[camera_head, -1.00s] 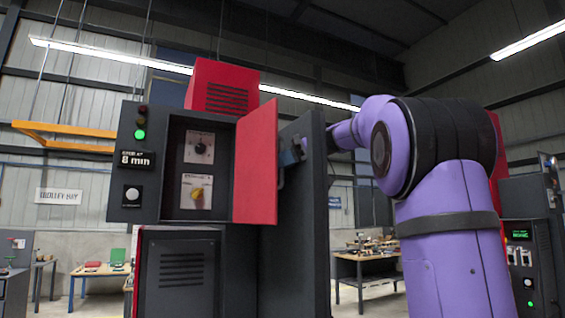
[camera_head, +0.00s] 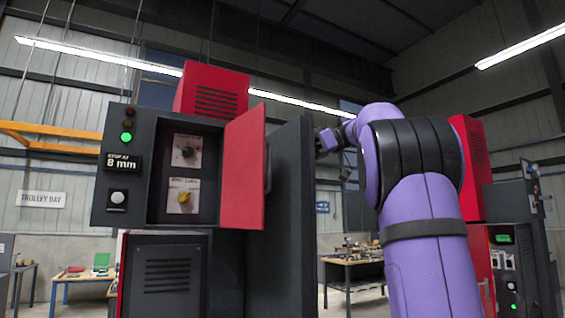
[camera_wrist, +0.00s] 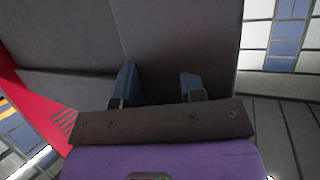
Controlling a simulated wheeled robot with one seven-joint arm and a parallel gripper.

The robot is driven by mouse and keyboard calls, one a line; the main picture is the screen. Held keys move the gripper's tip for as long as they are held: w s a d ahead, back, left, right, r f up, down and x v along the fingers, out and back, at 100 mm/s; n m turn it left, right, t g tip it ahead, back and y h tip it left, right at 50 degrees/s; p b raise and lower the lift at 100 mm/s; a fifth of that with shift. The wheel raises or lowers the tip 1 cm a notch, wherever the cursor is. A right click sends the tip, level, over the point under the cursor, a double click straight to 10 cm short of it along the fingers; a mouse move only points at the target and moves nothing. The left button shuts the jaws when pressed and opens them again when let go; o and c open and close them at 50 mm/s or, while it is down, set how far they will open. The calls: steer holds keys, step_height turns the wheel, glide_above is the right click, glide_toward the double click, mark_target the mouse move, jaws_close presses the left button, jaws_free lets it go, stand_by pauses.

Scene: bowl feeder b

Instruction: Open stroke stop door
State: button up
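The red door (camera_head: 243,167) of the machine's control box stands open, swung out to the right side of the opening. A dark handle (camera_head: 268,170) shows at its right edge. Inside the recess are two dials on pale plates, a black knob (camera_head: 188,152) above and a yellow knob (camera_head: 184,199) below. My gripper (camera_head: 325,142) is right of the door, apart from it, beyond the dark side panel (camera_head: 292,220). In the wrist view my gripper (camera_wrist: 157,82) has its two blue fingers spread with nothing between them, facing a grey surface.
A display reading "8 mm" (camera_head: 122,163), a white button (camera_head: 117,197) and a lit green lamp (camera_head: 126,137) are left of the recess. A red vented housing (camera_head: 211,92) sits on top. A second machine (camera_head: 510,240) stands at right, and a workbench (camera_head: 350,262) is behind.

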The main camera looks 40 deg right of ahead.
steer(key=shift+v, duration=1.2)
steer(key=s+a+f+m+g+h, duration=0.1)
steer(key=s+a+f+m+h, duration=0.2)
steer(key=a+f, duration=0.55)
steer(key=s+a+f+m+g+h, duration=0.1)
steer(key=s+a+f+m, duration=0.2)
steer(key=a+f+m, duration=0.55)
steer(key=s+a+f+h, duration=0.2)
steer(key=s+f, duration=0.4)
steer(key=f, duration=0.6)
steer(key=s+a+f+h, duration=0.3)
steer(key=s+f, duration=0.4)
steer(key=f, duration=0.5)
steer(key=shift+s+a+n+g+h, duration=0.2)
steer(key=shift+a+n+g+h, duration=0.15)
steer(key=shift+h, duration=0.55)
